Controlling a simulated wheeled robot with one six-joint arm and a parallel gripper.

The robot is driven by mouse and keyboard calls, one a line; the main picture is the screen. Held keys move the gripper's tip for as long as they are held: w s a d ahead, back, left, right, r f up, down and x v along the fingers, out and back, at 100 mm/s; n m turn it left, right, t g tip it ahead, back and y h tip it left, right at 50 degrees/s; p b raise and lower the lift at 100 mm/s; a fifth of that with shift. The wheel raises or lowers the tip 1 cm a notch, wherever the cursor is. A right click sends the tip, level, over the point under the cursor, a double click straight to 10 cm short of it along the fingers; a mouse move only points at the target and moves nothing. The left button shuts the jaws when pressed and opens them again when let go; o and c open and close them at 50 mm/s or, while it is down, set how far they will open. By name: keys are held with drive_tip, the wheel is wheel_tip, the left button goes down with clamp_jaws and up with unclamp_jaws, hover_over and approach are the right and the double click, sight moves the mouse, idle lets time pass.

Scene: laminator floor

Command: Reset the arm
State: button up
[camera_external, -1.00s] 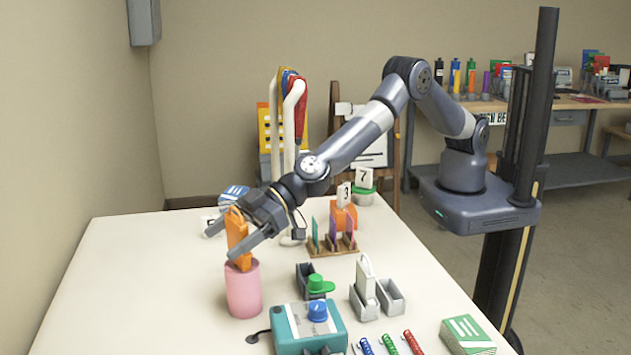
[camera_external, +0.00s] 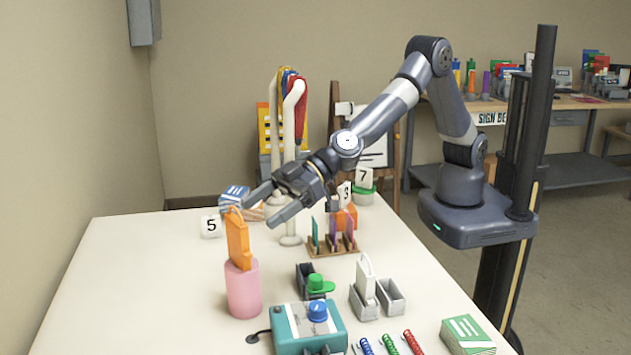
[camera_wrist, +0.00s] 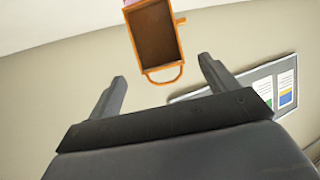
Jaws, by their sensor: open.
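My gripper (camera_external: 258,208) is open and empty above the table, up and to the right of an orange holder (camera_external: 238,241). The orange holder stands upright on top of a pink cylinder (camera_external: 243,289) near the left of the table. In the wrist view the orange holder (camera_wrist: 157,45) shows its hollow inside and a looped handle, ahead of and apart from the two open fingers (camera_wrist: 165,88). My arm is raised and bent at the elbow.
White posts with coloured straps (camera_external: 292,140) stand behind the gripper. The table's left part is clear.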

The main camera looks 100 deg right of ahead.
drive_tip(key=p+x, duration=0.5)
drive_tip(key=x, duration=0.3)
drive_tip(key=shift+w, duration=0.25)
drive_tip(key=shift+r+p, duration=3.8)
drive_tip(key=shift+r, duration=0.85)
drive_tip(key=s+f+m+h+b, duration=0.1)
drive_tip(key=s+f+h+b, duration=0.1)
drive_tip(key=s+f+b, duration=0.2)
drive_tip(key=shift+s+d+f+m+b, duration=0.2)
drive_tip(key=shift+s+d+m+b, duration=0.1)
drive_tip(key=shift+b, duration=0.4)
